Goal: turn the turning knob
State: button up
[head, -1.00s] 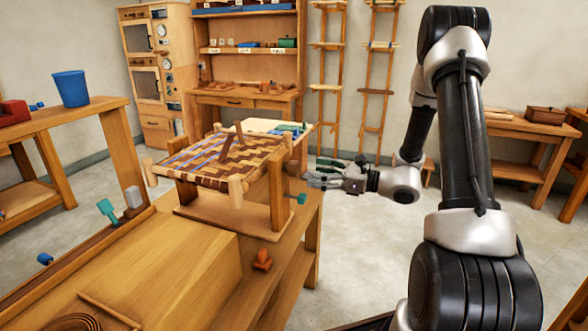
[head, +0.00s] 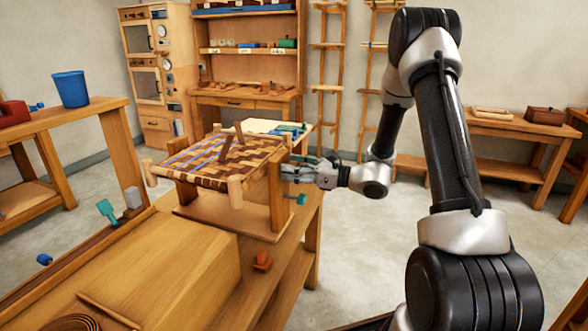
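The bark seat (head: 215,168) is a woven brown-and-tan panel with blue strips, held in a wooden frame on a stand on the workbench. My gripper (head: 288,171) is at the right side of this stand, with its fingertips pointing left at the upright post (head: 276,192). The tips touch or nearly touch the post's side. I cannot make out the turning knob clearly; the fingers cover that part of the post. The fingers are small here, and whether they are closed on anything cannot be told. A small teal piece (head: 300,199) shows just below the gripper.
An orange piece (head: 262,261) lies on the workbench (head: 160,255) in front of the stand. A teal clamp-like piece (head: 107,211) and a grey block (head: 133,197) sit along its left edge. Open floor (head: 350,240) lies right of the bench.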

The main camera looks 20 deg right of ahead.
jog(key=c, duration=0.5)
